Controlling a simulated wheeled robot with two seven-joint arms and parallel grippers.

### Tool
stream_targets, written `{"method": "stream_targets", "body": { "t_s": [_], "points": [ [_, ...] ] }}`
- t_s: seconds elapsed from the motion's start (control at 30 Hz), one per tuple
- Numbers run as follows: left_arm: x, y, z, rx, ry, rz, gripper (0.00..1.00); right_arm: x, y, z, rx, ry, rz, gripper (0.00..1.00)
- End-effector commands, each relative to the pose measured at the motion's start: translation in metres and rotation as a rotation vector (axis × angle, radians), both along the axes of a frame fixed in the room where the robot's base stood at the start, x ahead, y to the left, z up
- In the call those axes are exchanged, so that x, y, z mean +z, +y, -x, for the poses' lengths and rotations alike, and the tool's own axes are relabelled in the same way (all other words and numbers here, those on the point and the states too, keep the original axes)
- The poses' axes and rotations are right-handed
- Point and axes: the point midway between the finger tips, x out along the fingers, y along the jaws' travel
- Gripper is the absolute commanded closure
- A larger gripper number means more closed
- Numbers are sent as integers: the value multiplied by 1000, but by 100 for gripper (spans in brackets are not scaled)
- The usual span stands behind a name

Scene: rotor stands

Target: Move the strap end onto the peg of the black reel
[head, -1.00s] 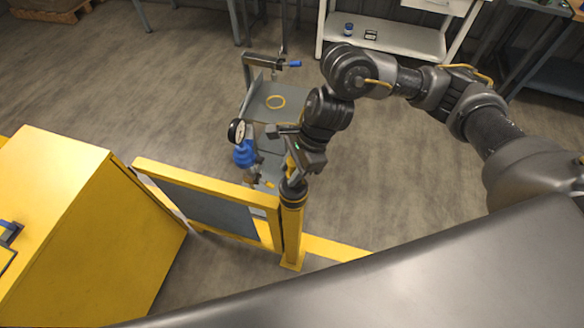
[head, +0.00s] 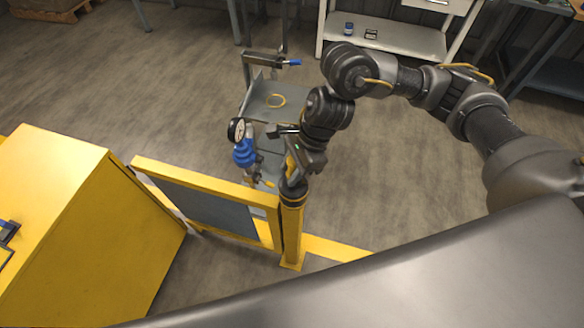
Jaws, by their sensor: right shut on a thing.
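The black reel (head: 293,193) sits on top of a yellow post at the end of a low yellow barrier. My right gripper (head: 290,172) is directly above and against the reel, pointing down. It is shut on the strap end (head: 290,163), of which only a small yellow piece shows beside the fingers. The reel's peg and the fingertips are hidden by the gripper, so I cannot tell whether the strap end touches the peg. My left gripper is not in view.
The yellow barrier (head: 205,182) with a grey panel runs left from the post. A yellow cabinet (head: 60,200) stands at left. Open floor lies right of the post.

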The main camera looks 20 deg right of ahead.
Motion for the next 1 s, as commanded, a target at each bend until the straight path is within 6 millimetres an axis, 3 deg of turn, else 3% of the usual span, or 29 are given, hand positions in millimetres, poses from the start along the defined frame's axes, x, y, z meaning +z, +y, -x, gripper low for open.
{"method": "stream_targets", "body": {
  "t_s": [0.13,0.17,0.33,0.67,1.0],
  "points": [
    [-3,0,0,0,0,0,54,-2,0,0,0,0,0,95],
    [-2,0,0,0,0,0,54,-1,0,0,0,-1,0,64],
    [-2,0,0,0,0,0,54,-1,0,0,0,0,0,43],
    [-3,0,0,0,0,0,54,2,-2,-1,1,-1,0,43],
    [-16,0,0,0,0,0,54,55,-25,-3,0,-7,0,43]
  ]
}}
